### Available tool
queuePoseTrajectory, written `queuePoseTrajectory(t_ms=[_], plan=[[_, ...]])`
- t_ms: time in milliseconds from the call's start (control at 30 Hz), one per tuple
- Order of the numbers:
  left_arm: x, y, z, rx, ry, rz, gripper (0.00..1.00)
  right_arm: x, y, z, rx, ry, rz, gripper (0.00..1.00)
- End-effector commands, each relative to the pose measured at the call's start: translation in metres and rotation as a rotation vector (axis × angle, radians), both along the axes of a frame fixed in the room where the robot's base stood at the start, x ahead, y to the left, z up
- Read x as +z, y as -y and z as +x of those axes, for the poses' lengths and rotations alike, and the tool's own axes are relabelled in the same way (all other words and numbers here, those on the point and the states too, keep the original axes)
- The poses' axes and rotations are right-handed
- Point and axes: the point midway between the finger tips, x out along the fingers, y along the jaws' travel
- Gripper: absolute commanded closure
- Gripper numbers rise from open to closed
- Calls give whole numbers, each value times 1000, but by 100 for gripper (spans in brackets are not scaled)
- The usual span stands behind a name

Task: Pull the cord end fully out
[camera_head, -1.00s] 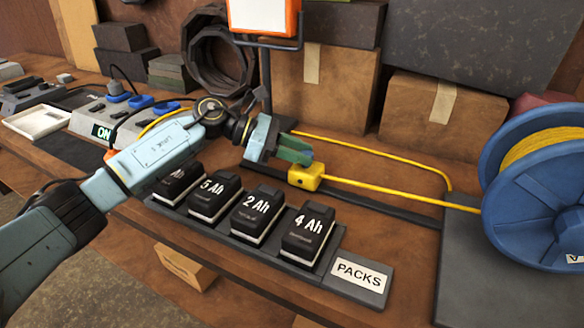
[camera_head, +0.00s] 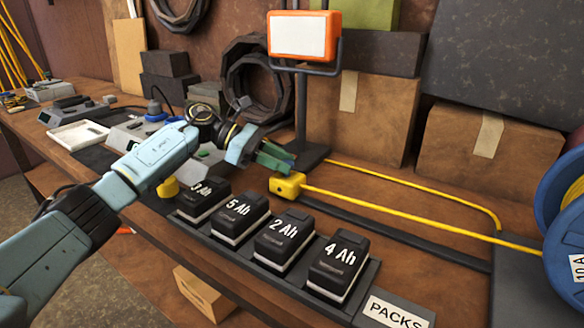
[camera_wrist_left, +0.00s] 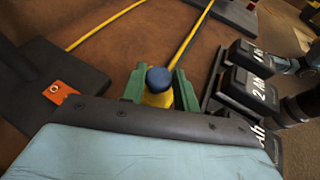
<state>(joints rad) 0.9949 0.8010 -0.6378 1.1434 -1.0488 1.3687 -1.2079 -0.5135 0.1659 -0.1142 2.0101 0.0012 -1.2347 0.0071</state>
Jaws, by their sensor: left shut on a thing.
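The cord end (camera_head: 287,185) is a yellow block on a yellow cord (camera_head: 420,216) that runs right to a blue reel (camera_head: 562,235). My left gripper (camera_head: 275,157) has green fingers and is shut on the cord end. In the left wrist view, a round blue top (camera_wrist_left: 158,79) on the yellow body sits between the green fingers (camera_wrist_left: 160,90). In the head view the fingers hide this top. A second yellow stretch of cord loops behind the cord end.
Several black battery packs (camera_head: 281,240) stand in a tray in front of the cord, beside a PACKS label (camera_head: 394,314). A work lamp (camera_head: 303,36) on a dark base stands behind the gripper. Cardboard boxes (camera_head: 462,140) line the back. A white tray (camera_head: 78,135) lies far left.

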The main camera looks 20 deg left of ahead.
Motion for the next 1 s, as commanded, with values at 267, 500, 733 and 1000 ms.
queuePoseTrajectory(t_ms=[267,500,733,1000], plan=[[-1,-8,-1,2,-3,1,100,6,-3,0,0,3,5,49],[-1,-10,0,5,-2,3,100,6,-3,0,1,2,4,49],[0,-9,0,4,-1,1,48,6,-3,0,1,2,4,49],[1,-9,-1,1,0,-1,48,6,-3,0,1,3,4,49]])
